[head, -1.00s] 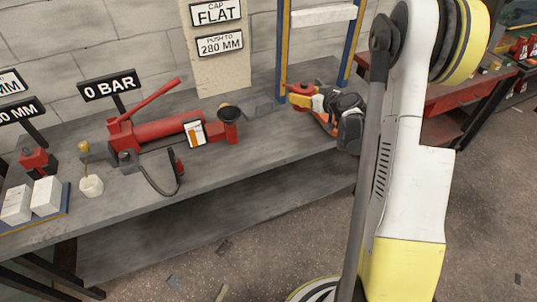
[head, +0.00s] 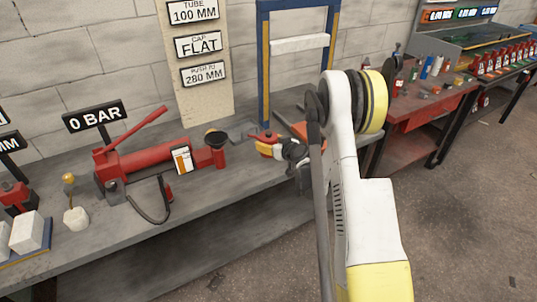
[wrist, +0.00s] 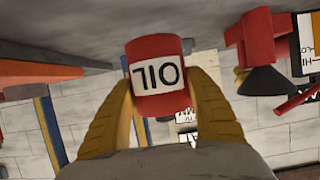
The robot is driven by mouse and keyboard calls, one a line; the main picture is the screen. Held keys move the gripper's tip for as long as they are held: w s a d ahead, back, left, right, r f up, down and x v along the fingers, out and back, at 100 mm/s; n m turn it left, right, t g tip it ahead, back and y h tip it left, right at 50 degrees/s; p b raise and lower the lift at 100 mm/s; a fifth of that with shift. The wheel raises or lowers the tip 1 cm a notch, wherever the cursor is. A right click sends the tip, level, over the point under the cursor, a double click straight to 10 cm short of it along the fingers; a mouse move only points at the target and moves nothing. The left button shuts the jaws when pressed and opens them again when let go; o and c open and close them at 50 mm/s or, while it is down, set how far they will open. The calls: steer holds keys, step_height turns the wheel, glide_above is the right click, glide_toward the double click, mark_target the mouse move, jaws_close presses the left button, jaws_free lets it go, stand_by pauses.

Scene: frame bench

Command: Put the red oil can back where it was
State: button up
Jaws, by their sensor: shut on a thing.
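The red oil can (wrist: 158,70) has a white band lettered OIL. My gripper (wrist: 158,90) is shut on it, with one yellow finger on each side, and the lettering is upside down in the wrist view. In the head view the can (head: 261,136) shows only as a small red piece at my gripper (head: 264,146), above the bench, right of the red pump. I cannot tell whether the can touches anything below it.
The red hand pump (head: 150,160) with a dark round top lies on the grey bench (head: 225,190). A blue press frame (head: 264,70) with an orange part (head: 298,130) stands behind my arm. A red workbench (head: 420,110) with bottles is at the right.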

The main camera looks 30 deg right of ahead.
step_height(320, 180, down, 4)
steer(key=shift+f+b, duration=0.1)
steer(key=shift+b, duration=1.05)
steer(key=o, duration=1.4)
steer(key=shift+a+r, duration=0.1)
steer(key=shift+r, duration=0.1)
